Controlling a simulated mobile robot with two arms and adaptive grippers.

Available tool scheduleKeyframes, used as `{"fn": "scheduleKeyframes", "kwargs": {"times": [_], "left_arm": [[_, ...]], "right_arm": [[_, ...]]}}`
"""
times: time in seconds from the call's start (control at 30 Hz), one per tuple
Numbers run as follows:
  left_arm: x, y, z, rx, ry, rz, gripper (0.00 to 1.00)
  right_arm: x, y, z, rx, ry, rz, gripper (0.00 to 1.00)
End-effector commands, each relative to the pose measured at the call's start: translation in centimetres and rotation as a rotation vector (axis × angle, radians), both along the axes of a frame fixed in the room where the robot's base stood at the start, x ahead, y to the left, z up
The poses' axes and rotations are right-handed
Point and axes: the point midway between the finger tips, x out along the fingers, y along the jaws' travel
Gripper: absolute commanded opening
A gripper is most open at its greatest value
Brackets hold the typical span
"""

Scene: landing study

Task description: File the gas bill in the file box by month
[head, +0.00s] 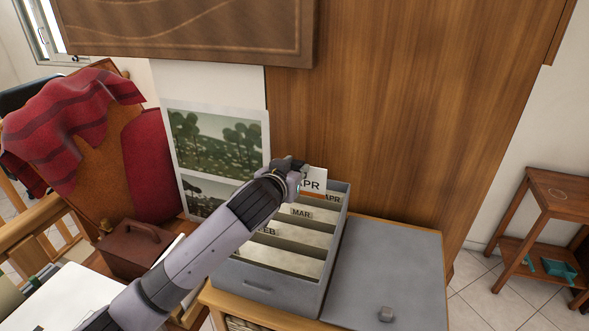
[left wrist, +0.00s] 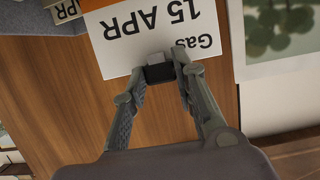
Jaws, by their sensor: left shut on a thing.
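My left gripper (head: 297,172) is shut on the gas bill (head: 315,180), a white sheet. The grey file box (head: 264,288) stands open on a wooden cabinet. Its dividers carry tabs FEB, MAR (head: 301,212) and APR (head: 333,198), with APR rearmost of those readable. The bill is at the box's far end, beside the APR tab. My arm hides the box's left side and part of FEB.
A wooden wall rises behind. Left are landscape pictures (head: 215,140), a brown case (head: 130,250) and a chair with a red blanket (head: 70,115). A small side table (head: 560,190) stands far right.

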Motion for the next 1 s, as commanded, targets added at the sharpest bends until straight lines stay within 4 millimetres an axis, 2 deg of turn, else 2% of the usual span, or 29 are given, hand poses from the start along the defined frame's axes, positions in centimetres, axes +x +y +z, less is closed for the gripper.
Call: {"fn": "scheduleKeyframes", "kwargs": {"times": [0.17, 1.0], "left_arm": [[0.0, 0.0, -0.8, -0.001, 0.000, -0.001, 0.00], [0.0, 0.0, -5.1, -0.001, 0.001, 0.000, 0.00]], "right_arm": [[-1.0, -0.1, -0.6, -0.002, 0.015, 0.000, 0.53], [-0.1, 0.3, -2.9, 0.004, 0.002, 0.001, 0.53]]}}
